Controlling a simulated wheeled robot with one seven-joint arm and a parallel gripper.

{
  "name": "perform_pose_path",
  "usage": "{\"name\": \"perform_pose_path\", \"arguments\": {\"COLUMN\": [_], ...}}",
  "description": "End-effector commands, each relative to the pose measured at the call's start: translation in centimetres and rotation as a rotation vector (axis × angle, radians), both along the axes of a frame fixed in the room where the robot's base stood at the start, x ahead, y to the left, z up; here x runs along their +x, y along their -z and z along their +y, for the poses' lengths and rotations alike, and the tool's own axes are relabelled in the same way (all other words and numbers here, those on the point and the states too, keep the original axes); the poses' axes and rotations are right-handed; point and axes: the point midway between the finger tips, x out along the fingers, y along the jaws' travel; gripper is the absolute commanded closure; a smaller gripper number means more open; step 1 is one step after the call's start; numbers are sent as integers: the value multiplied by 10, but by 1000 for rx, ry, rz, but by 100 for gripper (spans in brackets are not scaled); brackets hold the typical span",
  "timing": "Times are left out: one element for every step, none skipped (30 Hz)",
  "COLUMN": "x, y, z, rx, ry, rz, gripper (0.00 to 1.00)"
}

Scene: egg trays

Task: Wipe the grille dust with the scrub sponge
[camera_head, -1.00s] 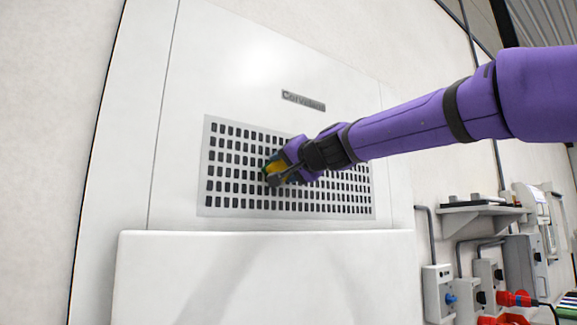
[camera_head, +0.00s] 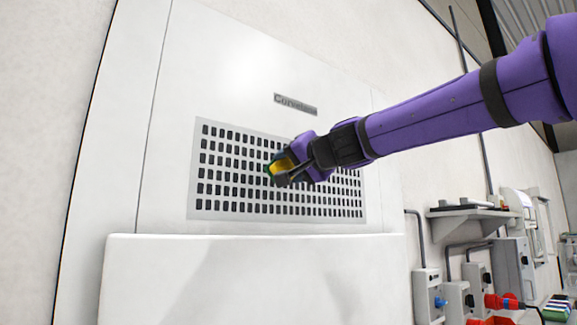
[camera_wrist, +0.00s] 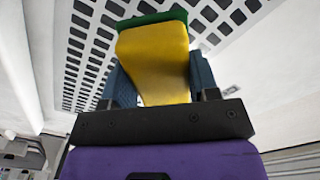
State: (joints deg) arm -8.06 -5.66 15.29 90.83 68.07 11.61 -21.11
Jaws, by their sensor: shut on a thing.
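The grille (camera_head: 215,205) is a pale panel with rows of dark slots, set in a white cabinet front; it also shows in the wrist view (camera_wrist: 95,27). My gripper (camera_head: 283,172) is in front of the middle of the grille. It is shut on the scrub sponge (camera_wrist: 155,62), which is yellow with a green scrub side. The green side (camera_wrist: 152,19) faces the grille; I cannot tell whether it touches. The sponge shows small in the head view (camera_head: 278,166). I cannot make out dust on the slots, and my arm hides the grille's right middle part.
A white ledge (camera_head: 250,250) juts out below the grille. A nameplate (camera_head: 295,104) sits above it. At the right, a wall shelf (camera_head: 470,212), socket boxes (camera_head: 428,290) and red plugs (camera_head: 500,301) stick out. The cabinet front left of the grille is clear.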

Motion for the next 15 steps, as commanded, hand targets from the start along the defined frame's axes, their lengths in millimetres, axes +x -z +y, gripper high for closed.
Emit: {"name": "perform_pose_path", "arguments": {"x": [0,0,0,0,0,-1,-2,-3,-5,-7,-9,-12,-14,-16,-19], "y": [0,0,0,0,0,0,-1,-1,-1,-1,-1,-1,-1,-1,-1], "z": [0,0,0,0,0,-1,-1,-2,-3,-4,-6,-7,-9,-10,-12], "rx": [0,0,0,0,0,0,0,0,0,0,0,0,0,0,0], "ry": [0,0,0,1,1,1,1,1,1,1,1,1,1,1,1], "rz": [0,0,0,-1,-1,-1,-1,-1,-2,-2,-2,-2,-2,-2,-2], "gripper": [64,64,64,64,64,64,64,64,64,64,64,64,64,64,64]}}
